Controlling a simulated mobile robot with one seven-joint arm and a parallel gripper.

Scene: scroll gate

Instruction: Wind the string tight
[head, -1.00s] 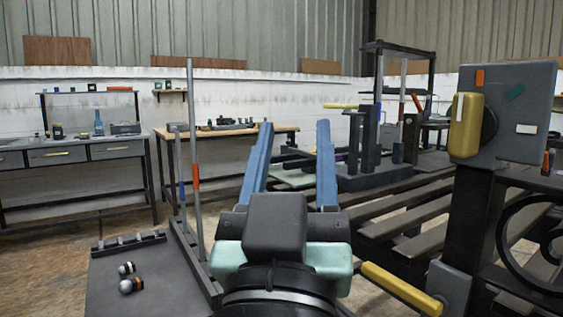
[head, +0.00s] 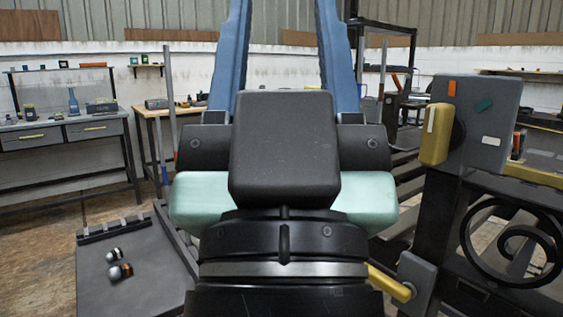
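My gripper (head: 283,45) fills the middle of the head view. Its two blue fingers stand wide apart with nothing seen between them; their tips run out of the top edge. To its right, a grey panel (head: 480,115) on a dark post carries a yellow knob-like handle (head: 436,134) and orange, green and white patches. Lower down, a yellow bar handle (head: 391,284) sticks out from a grey block (head: 417,278), partly hidden behind my wrist. My gripper is apart from both handles. I cannot make out any string.
Black scroll ironwork (head: 512,240) of the gate is at the right. A low dark platform (head: 135,285) with two small round-ended items (head: 119,271) is at lower left. Workbenches (head: 65,135) line the back wall. Floor shows at the left.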

